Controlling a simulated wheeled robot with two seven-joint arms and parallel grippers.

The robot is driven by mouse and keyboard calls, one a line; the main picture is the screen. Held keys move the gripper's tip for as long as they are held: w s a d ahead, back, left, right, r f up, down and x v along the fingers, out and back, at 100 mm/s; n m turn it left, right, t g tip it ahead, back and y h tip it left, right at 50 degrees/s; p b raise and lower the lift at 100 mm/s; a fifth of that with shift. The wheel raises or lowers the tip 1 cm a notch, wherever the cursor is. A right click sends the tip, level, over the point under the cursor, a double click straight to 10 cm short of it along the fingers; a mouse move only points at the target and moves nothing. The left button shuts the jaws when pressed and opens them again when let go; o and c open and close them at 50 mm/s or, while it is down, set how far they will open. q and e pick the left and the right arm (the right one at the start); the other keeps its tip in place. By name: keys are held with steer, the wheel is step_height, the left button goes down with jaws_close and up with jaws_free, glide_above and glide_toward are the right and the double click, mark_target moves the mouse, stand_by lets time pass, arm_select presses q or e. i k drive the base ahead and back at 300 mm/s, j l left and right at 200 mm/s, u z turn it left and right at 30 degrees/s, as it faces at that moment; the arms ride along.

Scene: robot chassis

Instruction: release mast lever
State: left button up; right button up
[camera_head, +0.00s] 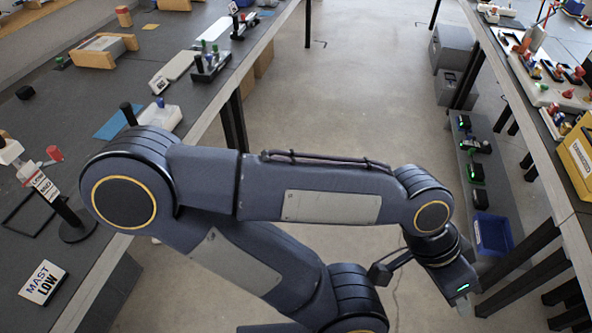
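A white card reading MAST LOW (43,282) lies on the left bench. Behind it a labelled post (45,187) with a red knob (55,153) stands on a round black base (77,231); its small label is hard to read. I cannot tell for certain which part is the mast lever. The arm that I take as my left one bends at the far left and reaches back right across the aisle. Its gripper (460,290) hangs over the floor at lower right, away from the post. Its fingers cannot be made out. My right gripper is not in view.
A black handle (128,113) and a white block (160,118) stand farther along the left bench, near a blue mat (111,125). A right bench (545,150) holds several parts and a yellow case (580,155). A blue bin (492,234) sits below.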

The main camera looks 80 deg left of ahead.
mark_target(57, 157)
steer(key=u, duration=5)
